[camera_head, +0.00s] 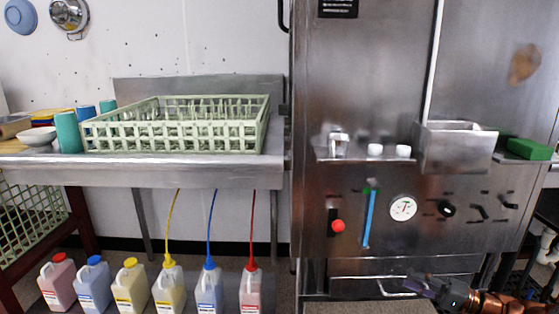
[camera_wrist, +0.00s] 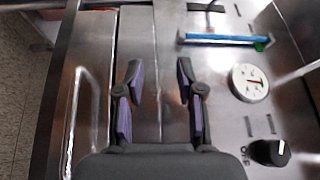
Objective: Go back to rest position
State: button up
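My gripper (camera_head: 428,284) shows low at the right of the head view, in front of the lower front of the steel dish machine (camera_head: 340,268). In the wrist view my gripper (camera_wrist: 159,75) has its two purple-padded fingers spread, with nothing between them. Bare steel of the machine front shows beyond the fingers. A bar handle (camera_head: 398,291) is just left of my gripper in the head view; in the wrist view a bar handle (camera_wrist: 85,115) is left of the fingers. I cannot tell how far off the panel is.
The panel carries a blue lever (camera_head: 367,217), a gauge (camera_head: 403,208), a black knob (camera_head: 446,208) and a red button (camera_head: 338,226). A steel bin (camera_head: 456,147) and a green block (camera_head: 529,149) are above. A green dish rack (camera_head: 175,132) stands on the left counter, with several jugs (camera_head: 210,290) below.

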jog(key=s+a+r+n+g+p, duration=0.35)
jog(key=a+r+g+p, duration=0.4)
jog(key=a+r, duration=0.9)
jog(key=s+a+r+n+g+h+p, duration=0.35)
jog(key=s+a+r+g+p, duration=0.35)
jog(key=s+a+r, duration=0.4)
jog(key=s+a+r+h+p, duration=0.3)
jog(key=s+r+h+p, duration=0.3)
jog(key=s+p, duration=0.45)
jog(key=s+d+r+m+t+h+p, duration=0.1)
jog(key=s+d+r+t+h+p, duration=0.1)
jog(key=s+d+r+h+p, duration=0.4)
jog(key=s+d+p, duration=0.2)
jog(key=s+p, duration=0.1)
jog(key=s, duration=0.1)
jog(key=shift+s+d+r+h, duration=0.15)
jog(key=shift+d+r+h, duration=0.2)
jog(key=shift+d, duration=0.05)
